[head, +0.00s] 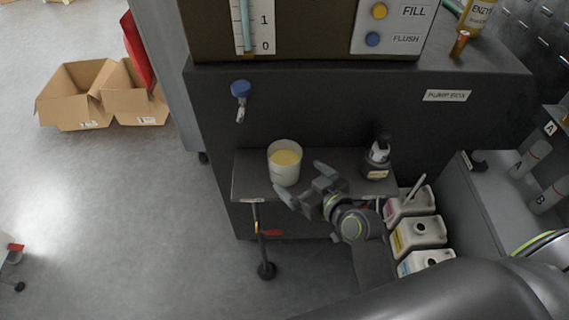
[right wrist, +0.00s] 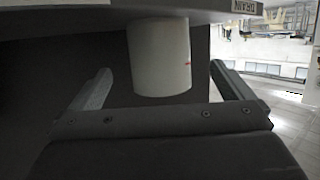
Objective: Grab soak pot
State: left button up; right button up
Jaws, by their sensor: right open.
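The soak pot (head: 284,173) is a white cylindrical cup with pale yellow contents. It stands upright on a small dark shelf (head: 250,183) at the front of the dark machine. My right gripper (head: 301,180) is open and empty, just right of and in front of the pot, with its fingers pointing toward it. In the right wrist view, turned upside down, the pot (right wrist: 160,58) shows beyond the gripper and between the two spread fingers (right wrist: 160,75). I see no finger touching it. My left gripper is not in view.
A dark bottle (head: 377,157) stands at the shelf's right end. A blue-knobbed tap (head: 241,90) sticks out above left. Several labelled white containers (head: 418,234) stand right of my right arm. Cardboard boxes (head: 75,96) lie on the left floor, which is otherwise largely clear.

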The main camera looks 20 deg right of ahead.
aim_at(276, 158)
jog(key=shift+p+x, duration=0.35)
jog(key=shift+x, duration=3.7)
jog(key=shift+d+f, duration=0.1)
jog(key=shift+f, duration=0.1)
jog(key=shift+c, duration=0.3)
jog(key=c, duration=1)
jog(key=shift+c, duration=0.4)
jog(key=shift+r, duration=0.15)
